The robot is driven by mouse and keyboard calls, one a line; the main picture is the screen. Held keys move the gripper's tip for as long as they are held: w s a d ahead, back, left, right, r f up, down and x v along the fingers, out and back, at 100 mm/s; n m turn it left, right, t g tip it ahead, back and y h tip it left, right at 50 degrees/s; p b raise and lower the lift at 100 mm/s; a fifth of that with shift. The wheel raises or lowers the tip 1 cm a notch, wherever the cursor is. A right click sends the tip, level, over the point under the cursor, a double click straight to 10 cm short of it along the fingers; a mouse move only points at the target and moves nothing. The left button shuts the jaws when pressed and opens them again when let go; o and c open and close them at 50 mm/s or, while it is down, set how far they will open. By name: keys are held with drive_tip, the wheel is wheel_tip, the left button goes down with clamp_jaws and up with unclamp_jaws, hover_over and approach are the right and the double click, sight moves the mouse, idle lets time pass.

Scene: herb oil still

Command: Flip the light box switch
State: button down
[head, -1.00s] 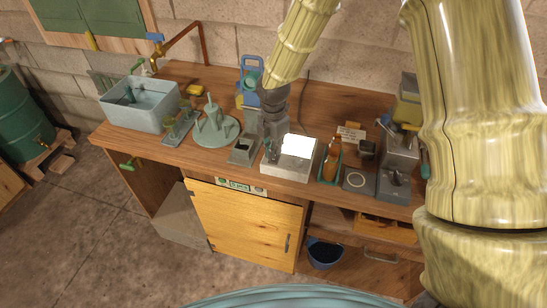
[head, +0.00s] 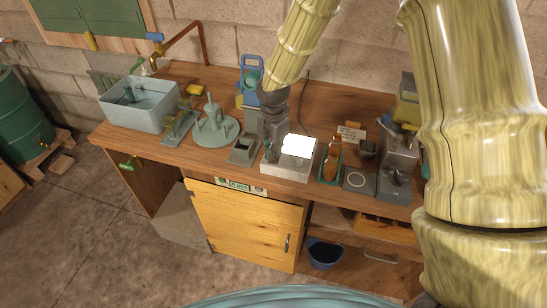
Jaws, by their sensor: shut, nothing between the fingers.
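The light box (head: 287,170) is a pale grey block near the bench's front edge, with a brightly glowing white panel (head: 299,145) on top. My gripper (head: 271,157) points down at the left side of the light box, with its fingers shut and empty. The fingertips are close to the box's left end. I cannot tell whether they touch it. The switch itself is not clearly visible; the gripper covers that part of the box.
A grey holder (head: 243,150) stands just left of the gripper. An amber bottle (head: 331,160) in a green tray stands right of the light box. Further right are a flat plate with a ring (head: 356,180) and a grey machine (head: 397,165). A sink (head: 140,103) is at the left.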

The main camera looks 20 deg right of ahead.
drive_tip(key=shift+f+b, duration=0.3)
drive_tip(key=shift+f, duration=0.45)
idle(0.6)
drive_tip(key=shift+r, duration=0.1)
drive_tip(key=shift+r+p, duration=3)
drive_tip(key=shift+r, duration=0.45)
